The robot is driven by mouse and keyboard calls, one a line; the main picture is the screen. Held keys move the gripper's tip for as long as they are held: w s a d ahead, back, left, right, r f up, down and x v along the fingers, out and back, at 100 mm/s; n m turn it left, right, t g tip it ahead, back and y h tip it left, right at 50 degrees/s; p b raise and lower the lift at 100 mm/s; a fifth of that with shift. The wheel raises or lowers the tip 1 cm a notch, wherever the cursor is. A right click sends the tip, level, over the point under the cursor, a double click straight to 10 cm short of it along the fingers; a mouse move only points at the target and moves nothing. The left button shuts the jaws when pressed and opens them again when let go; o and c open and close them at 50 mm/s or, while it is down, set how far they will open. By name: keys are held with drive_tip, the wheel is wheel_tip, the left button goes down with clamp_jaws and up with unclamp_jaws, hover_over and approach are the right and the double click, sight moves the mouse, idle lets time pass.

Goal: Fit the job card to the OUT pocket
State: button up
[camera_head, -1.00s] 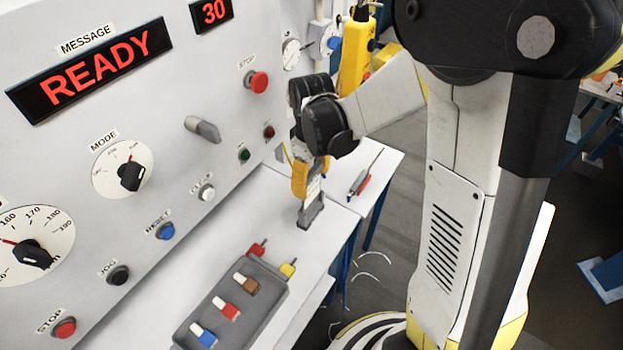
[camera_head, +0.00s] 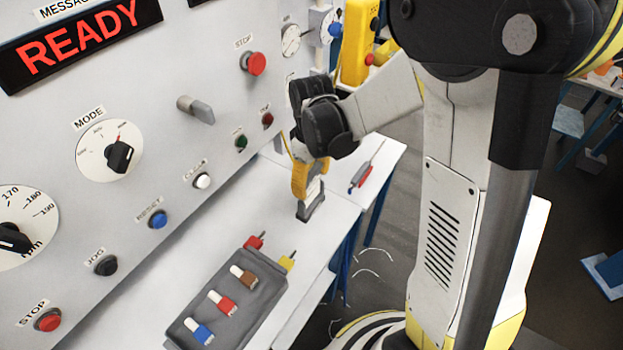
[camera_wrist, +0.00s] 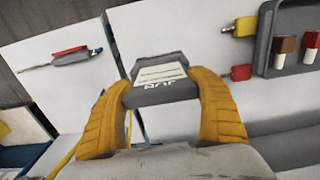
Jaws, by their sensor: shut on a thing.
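My gripper (camera_wrist: 162,112), with orange fingers, is shut on a dark grey piece with a white lined face and small lettering, which I take to be the job card (camera_wrist: 161,74). The lettering is too small to read surely. In the head view my gripper (camera_head: 308,180) points down over the white shelf beside the control panel, and the grey end of the card (camera_head: 312,206) shows below the fingers. I cannot tell whether the card touches the shelf. I cannot make out the OUT pocket in either view.
A grey tray (camera_head: 262,312) with several coloured pieces lies on the white shelf (camera_head: 215,240), nearer than my gripper. A red-handled tool (camera_head: 362,177) lies behind right. The control panel (camera_head: 150,170) with buttons and knobs rises at left. A yellow pendant (camera_head: 356,45) hangs behind.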

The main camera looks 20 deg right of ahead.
drive_tip(key=o, duration=1.5)
drive_tip(key=shift+f, duration=0.1)
drive_tip(key=shift+c, duration=0.2)
wheel_tip(320, 180, up, 12)
drive_tip(key=shift+r, duration=0.1)
